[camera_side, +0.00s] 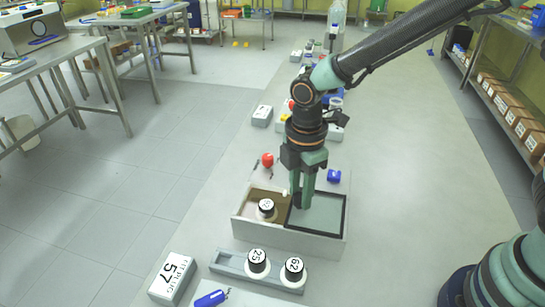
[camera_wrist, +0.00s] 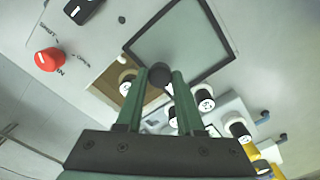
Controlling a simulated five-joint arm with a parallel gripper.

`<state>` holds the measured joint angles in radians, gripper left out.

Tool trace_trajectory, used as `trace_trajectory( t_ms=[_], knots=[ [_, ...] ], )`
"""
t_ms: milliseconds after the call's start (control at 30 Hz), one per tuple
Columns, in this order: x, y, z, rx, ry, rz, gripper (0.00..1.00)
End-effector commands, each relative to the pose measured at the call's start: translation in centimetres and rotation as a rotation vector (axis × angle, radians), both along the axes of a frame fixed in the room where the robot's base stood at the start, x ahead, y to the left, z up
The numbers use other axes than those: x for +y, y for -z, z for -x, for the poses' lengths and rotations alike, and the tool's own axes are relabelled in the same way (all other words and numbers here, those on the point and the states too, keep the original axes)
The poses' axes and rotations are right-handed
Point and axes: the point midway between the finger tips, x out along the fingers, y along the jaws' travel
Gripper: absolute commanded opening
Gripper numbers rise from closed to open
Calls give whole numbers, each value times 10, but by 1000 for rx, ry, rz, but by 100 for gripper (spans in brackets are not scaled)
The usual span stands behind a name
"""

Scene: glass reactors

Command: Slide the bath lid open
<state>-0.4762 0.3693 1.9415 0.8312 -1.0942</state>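The bath (camera_side: 290,237) is a pale box in the middle of the side view. Its left part is uncovered and shows a brown inside with a white, dark-topped numbered bottle (camera_side: 266,208) in it. The grey, dark-framed lid (camera_side: 325,213) covers the right part; it also shows in the wrist view (camera_wrist: 185,42). My gripper (camera_side: 302,200) points down at the lid's left edge. In the wrist view my gripper (camera_wrist: 160,76) has its green fingers on both sides of a dark round knob (camera_wrist: 159,74), seemingly touching it. The knob is hidden in the side view.
A rack with bottles 25 (camera_side: 257,261) and 62 (camera_side: 293,269) stands in front of the bath. A box marked 57 (camera_side: 173,278) and a blue item (camera_side: 210,299) lie front left. A red knob (camera_side: 267,160) and a blue object (camera_side: 333,176) are behind.

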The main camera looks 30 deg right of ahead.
Motion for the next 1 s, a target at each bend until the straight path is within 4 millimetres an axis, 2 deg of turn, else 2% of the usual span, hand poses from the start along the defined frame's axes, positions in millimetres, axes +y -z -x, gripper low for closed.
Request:
trace_trajectory(
  t_ms=[33, 67, 467, 567, 1000],
  knots=[
    [1, -1, -1, -4, 0, -2, 55],
    [1, -1, -1, -4, 0, -2, 67],
    [1, -5, -1, -3, 0, -2, 67],
    [1, -16, -1, -5, 0, -3, 67],
    [1, -100, -1, -7, 0, -3, 67]
  ],
)
